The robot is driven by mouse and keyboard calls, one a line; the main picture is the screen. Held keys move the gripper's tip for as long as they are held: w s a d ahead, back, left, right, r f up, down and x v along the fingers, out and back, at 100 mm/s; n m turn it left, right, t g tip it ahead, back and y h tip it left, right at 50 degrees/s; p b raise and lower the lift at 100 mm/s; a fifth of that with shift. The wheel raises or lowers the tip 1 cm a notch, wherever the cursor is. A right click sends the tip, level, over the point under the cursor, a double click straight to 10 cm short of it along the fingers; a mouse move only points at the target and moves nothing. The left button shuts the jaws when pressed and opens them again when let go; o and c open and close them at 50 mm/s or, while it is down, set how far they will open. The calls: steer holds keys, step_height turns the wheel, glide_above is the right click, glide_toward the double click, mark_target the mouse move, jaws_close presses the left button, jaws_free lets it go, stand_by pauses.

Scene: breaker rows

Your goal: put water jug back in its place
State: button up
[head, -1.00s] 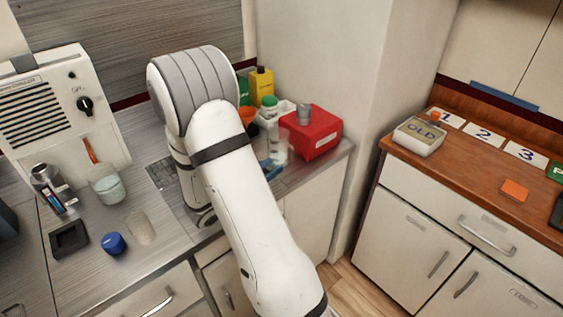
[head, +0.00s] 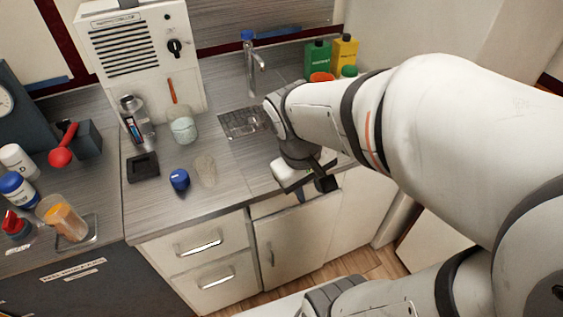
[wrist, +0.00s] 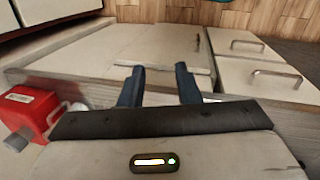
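I cannot surely tell which thing is the water jug. A clear vessel with pale contents (head: 183,128) and an orange stick stands upright on the counter before the white machine. The clear container beside the red box in the earlier head view is hidden behind my arm now. A pale oval patch (head: 205,170) lies bare on the counter. My gripper (head: 318,190) is at the counter's front edge, right of the patch and apart from the vessel. In the wrist view my gripper (wrist: 158,78) has its two dark fingers apart, with nothing between them.
A blue-capped item (head: 179,180) and a black square holder (head: 143,167) stand near the patch. The sink drainer (head: 244,122) and tap (head: 252,68) are behind my gripper. The red box (wrist: 28,110) is left in the wrist view. Several bottles stand at far left.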

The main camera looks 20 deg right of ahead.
steer(key=a+r, duration=0.1)
steer(key=a+m+t+y, duration=0.1)
steer(key=a+r+m+t+y, duration=0.1)
steer(key=a, duration=0.1)
steer(key=shift+w+r, duration=0.2)
steer(key=shift+r, duration=0.1)
steer(key=shift+r, duration=0.25)
